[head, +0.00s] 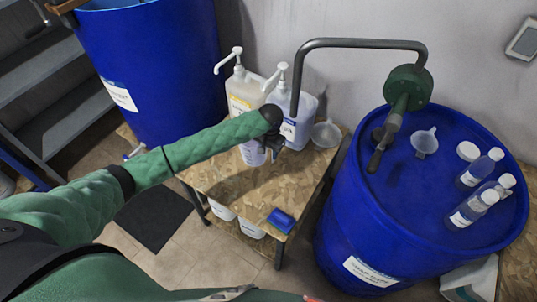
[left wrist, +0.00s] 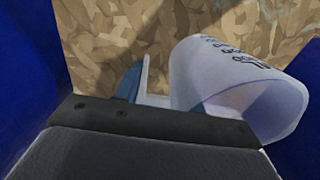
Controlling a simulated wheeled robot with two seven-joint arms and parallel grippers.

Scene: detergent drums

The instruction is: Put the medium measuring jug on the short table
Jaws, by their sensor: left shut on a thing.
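My left gripper (head: 273,150) is shut on the handle of a whitish translucent measuring jug (head: 252,153), partly hidden behind it. In the left wrist view the jug (left wrist: 240,90) shows dark printed markings, and it lies tilted across the picture, its open end toward the lower right. The gripper fingers (left wrist: 140,85) are at its handle. The short table (head: 205,180) has a chipboard top, and the jug is over its back part. I cannot tell whether the jug touches the top. My right gripper is not in view.
Two pump bottles (head: 243,90) and a clear funnel (head: 326,133) stand at the table's back. A blue sponge (head: 281,220) lies at its front right corner. Blue drums stand left (head: 150,60) and right (head: 345,220); the right one carries a pump (head: 408,88) and several bottles. The table's front middle is clear.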

